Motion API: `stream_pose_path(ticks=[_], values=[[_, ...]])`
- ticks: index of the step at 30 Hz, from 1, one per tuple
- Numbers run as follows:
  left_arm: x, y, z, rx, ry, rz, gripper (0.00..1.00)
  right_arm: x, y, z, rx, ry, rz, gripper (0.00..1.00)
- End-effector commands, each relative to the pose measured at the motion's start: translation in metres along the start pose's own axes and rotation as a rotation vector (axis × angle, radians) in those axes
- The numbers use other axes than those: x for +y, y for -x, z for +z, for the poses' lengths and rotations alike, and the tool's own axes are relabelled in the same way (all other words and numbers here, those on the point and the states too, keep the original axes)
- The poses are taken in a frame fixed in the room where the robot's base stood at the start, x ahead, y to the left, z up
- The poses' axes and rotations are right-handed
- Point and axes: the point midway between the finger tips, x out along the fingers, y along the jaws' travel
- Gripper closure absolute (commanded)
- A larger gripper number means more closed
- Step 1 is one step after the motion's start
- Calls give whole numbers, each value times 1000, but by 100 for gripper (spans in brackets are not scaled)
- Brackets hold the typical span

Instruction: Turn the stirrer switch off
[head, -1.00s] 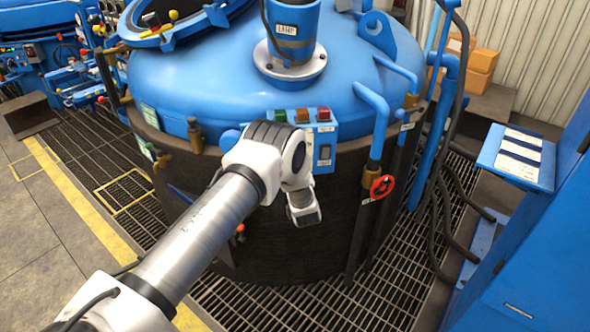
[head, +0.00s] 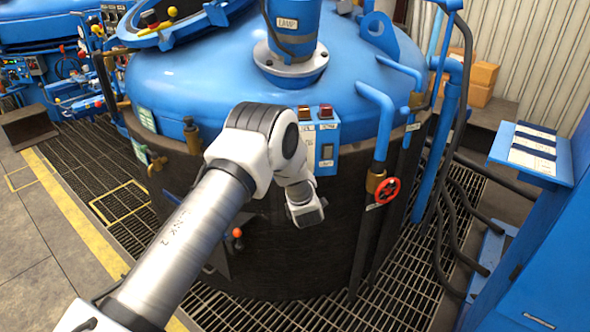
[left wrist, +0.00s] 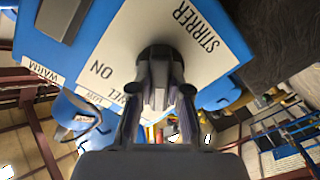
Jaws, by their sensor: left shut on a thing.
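The stirrer switch is a dark round knob (left wrist: 160,52) with a grey grip, on a white plate (left wrist: 118,40) marked STIRRER and ON in the left wrist view. My left gripper (left wrist: 160,80) is shut on the grip, one finger on each side. The switch's exact setting cannot be told. In the head view the blue control box (head: 328,133) is on the front of the blue-lidded furnace (head: 215,75). My right gripper is not in view.
A blue cabinet (head: 555,260) is at the right edge. Grating (head: 300,308) surrounds the furnace.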

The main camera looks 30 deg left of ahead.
Motion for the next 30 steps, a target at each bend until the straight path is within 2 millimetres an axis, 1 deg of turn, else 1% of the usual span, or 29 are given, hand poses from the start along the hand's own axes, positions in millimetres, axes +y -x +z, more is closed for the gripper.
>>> stream_pose_path(ticks=[1, 6, 22, 23, 24, 25, 30], values=[[-4, 1, 4, -4, 19, -4, 100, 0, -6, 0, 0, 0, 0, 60], [-4, 1, 3, -5, 77, -4, 100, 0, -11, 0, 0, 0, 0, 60], [-2, 0, 1, -3, 107, -3, 100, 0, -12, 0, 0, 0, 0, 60], [-2, 0, 1, -3, 107, -3, 78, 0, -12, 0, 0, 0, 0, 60], [-2, 0, 1, -3, 107, -3, 64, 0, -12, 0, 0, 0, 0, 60], [-2, 0, 1, -2, 107, -3, 56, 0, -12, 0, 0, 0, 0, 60], [-1, 0, 0, -1, 107, -1, 56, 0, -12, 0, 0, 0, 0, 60]])
